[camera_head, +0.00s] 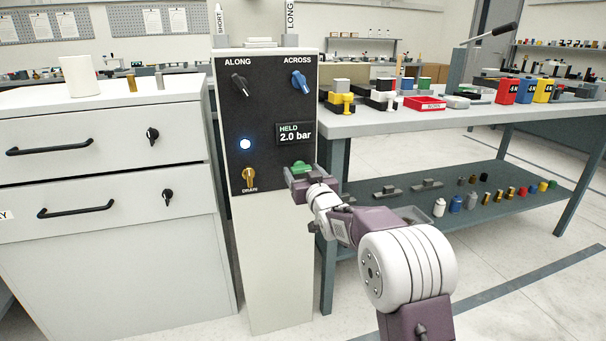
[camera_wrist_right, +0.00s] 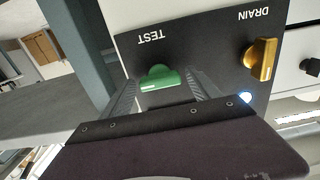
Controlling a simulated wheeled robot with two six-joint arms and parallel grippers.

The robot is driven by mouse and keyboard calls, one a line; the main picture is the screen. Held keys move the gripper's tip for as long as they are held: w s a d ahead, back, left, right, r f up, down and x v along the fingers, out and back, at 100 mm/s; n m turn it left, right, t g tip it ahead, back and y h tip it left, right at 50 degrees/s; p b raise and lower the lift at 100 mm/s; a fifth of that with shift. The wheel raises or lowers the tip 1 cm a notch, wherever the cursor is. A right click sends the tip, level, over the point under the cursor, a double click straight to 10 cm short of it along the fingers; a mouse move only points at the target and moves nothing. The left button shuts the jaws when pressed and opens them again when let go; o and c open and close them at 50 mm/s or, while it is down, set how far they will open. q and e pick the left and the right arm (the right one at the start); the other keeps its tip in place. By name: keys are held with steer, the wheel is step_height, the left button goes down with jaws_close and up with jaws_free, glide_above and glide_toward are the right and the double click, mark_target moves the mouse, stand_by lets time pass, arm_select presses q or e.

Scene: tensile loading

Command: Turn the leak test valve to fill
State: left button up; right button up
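The test panel (camera_head: 270,125) is a dark plate on a white cabinet. Its green valve knob (camera_head: 299,167) sits low on the right. In the right wrist view the green knob (camera_wrist_right: 160,78) is beside the upside-down label TEST. My right gripper (camera_head: 302,177) is at this knob. In the wrist view its two fingers (camera_wrist_right: 163,92) stand apart on either side of the knob, with gaps showing, so it is open. The display (camera_head: 295,133) reads HELD 2.0 bar. My left gripper is not in view.
A yellow DRAIN knob (camera_head: 249,179) is left of the green one. Above are a black ALONG knob (camera_head: 240,85), a blue ACROSS knob (camera_head: 300,81) and a lit round light (camera_head: 245,144). A drawer cabinet (camera_head: 105,130) stands left, and a workbench (camera_head: 450,118) right.

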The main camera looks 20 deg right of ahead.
steer(key=c, duration=1.1)
steer(key=shift+o, duration=0.2)
steer(key=shift+n, duration=0.3)
steer(key=n+b, duration=0.1)
steer(key=n, duration=0.2)
steer(key=shift+f+n, duration=0.15)
steer(key=shift+n, duration=0.15)
steer(key=shift+n+b, duration=3.6)
steer(key=shift+n, duration=3.1)
